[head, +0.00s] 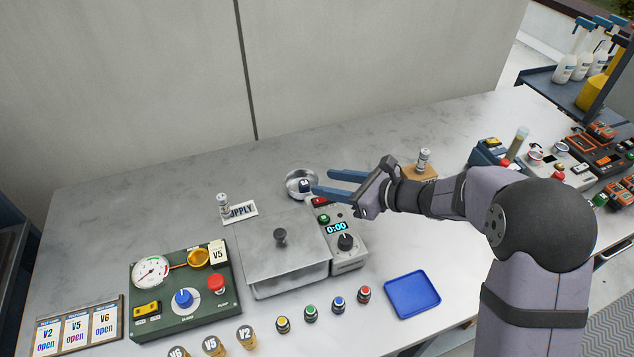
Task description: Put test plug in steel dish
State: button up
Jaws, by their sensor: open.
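The round steel dish (290,180) sits on the bench behind the lidded metal box. A small dark-blue and white piece (305,185), which looks like the test plug, shows inside the dish's rim at its right side. It is too small to tell whether it rests on the dish floor. My gripper (321,181) is open, just right of the dish, with its two blue fingers pointing left. The tip of the nearer finger is close beside the piece in the picture. I cannot tell whether they touch. Nothing shows between the fingers.
The lidded metal box (284,257) and a timer unit (341,236) stand in front of the dish. A vial (223,205) stands by the SUPPLY card (241,211). A green gauge panel (190,297) is at left. A blue tray (412,294) lies at front right. The back left bench is clear.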

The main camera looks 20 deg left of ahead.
jog(key=v, duration=0.6)
jog(key=shift+b, duration=0.3)
